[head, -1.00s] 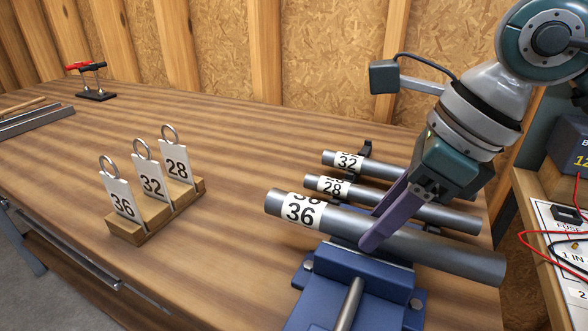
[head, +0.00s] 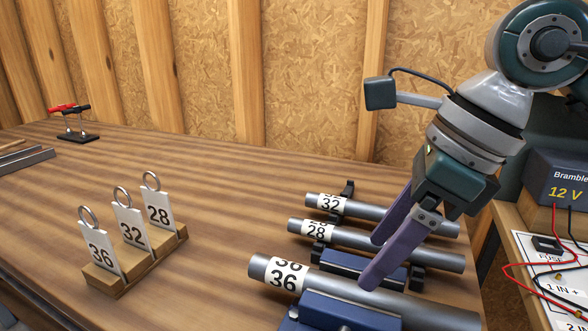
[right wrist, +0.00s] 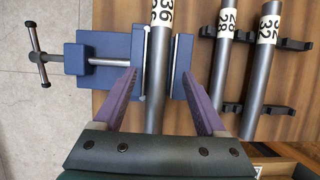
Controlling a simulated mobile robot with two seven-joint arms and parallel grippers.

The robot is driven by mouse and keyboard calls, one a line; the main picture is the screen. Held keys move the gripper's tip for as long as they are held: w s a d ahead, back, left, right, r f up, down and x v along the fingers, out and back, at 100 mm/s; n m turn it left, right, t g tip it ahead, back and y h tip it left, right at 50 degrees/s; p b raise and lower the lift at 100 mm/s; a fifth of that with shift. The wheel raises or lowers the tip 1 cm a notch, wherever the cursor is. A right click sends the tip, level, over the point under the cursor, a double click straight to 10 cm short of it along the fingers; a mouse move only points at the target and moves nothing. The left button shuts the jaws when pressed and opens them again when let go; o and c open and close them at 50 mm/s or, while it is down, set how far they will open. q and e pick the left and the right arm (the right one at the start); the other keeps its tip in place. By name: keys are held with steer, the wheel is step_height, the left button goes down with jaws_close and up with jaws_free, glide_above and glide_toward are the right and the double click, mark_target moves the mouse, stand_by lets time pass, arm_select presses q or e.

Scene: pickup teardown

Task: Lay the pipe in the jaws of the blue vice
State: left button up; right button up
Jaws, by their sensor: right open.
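The grey pipe labelled 36 (head: 405,307) lies across the blue vice (head: 350,314). In the right wrist view the pipe (right wrist: 158,65) sits between the two jaws of the vice (right wrist: 105,50), with a narrow gap towards the right jaw. My right gripper (head: 372,264) is open above the pipe, its purple fingers empty. In the right wrist view the fingers of my right gripper (right wrist: 160,73) are on either side of the pipe, clear of it. The front of the vice is cut off in the head view. My left gripper is not in view.
Pipes labelled 28 (head: 360,241) and 32 (head: 375,210) rest on black holders behind the vice. A wooden block (head: 140,262) with number tags 36, 32 and 28 stands left. A 12 V battery (head: 565,185) and wires are at right. The bench middle is clear.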

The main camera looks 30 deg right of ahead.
steer(key=v, duration=0.8)
steer(key=shift+r, duration=0.35)
steer(key=shift+d, duration=0.1)
